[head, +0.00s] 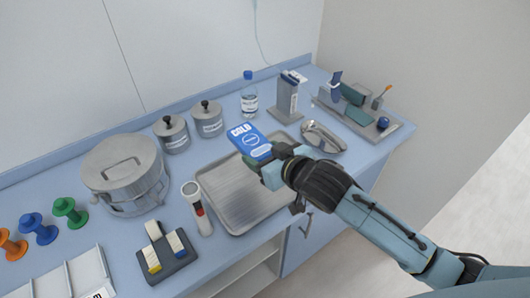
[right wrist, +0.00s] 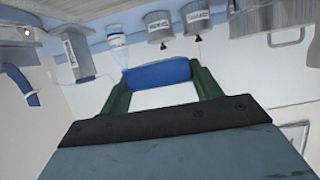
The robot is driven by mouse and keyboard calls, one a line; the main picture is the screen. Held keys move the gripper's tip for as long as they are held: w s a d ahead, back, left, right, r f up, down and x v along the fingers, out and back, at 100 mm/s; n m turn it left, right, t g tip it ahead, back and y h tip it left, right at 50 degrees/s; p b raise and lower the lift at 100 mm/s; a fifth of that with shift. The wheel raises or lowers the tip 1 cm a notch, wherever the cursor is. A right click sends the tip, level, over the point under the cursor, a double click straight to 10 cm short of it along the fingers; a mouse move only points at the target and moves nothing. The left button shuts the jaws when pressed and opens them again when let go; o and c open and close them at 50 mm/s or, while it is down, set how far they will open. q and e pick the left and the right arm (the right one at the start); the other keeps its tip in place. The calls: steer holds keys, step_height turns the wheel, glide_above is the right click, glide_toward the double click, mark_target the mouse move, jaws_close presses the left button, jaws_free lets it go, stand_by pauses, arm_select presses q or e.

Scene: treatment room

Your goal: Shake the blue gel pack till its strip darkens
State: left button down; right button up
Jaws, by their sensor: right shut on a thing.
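The blue gel pack (head: 247,137) has white lettering that reads COLD and a pale strip (head: 261,153) near its lower edge. My right gripper (head: 267,163) is shut on the pack and holds it above the metal tray (head: 226,205). In the right wrist view the pack (right wrist: 158,74) shows edge-on as a blue band between the two green fingers of the gripper (right wrist: 160,86). Its lettered face and strip do not show in that view. My left gripper is in neither view.
A kidney dish (head: 323,137) lies to the right.

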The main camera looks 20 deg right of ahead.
steer(key=shift+r, duration=0.45)
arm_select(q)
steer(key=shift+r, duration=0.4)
arm_select(e)
steer(key=shift+f, duration=0.1)
steer(key=shift+r, duration=3.3)
step_height(320, 180, down, 7)
steer(key=shift+r, duration=0.25)
stand_by(0.5)
